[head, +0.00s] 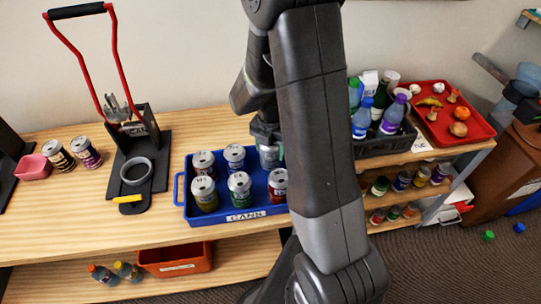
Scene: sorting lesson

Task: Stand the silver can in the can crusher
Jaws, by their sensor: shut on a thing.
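The silver can (269,158) stands upright at the back right of the blue tray marked CANS (212,219), partly hidden by my arm. My gripper (266,139) is over the can's top and shut on it; my arm hides part of the fingers. I cannot tell whether the can still touches the tray floor. The can crusher (121,188) stands left of the tray, with a black base and a raised red lever. Its round grey cup (136,171) looks empty.
Several other cans, such as a green one (240,187), share the blue tray. A dark bottle crate (392,145) and red tray (470,131) are right.

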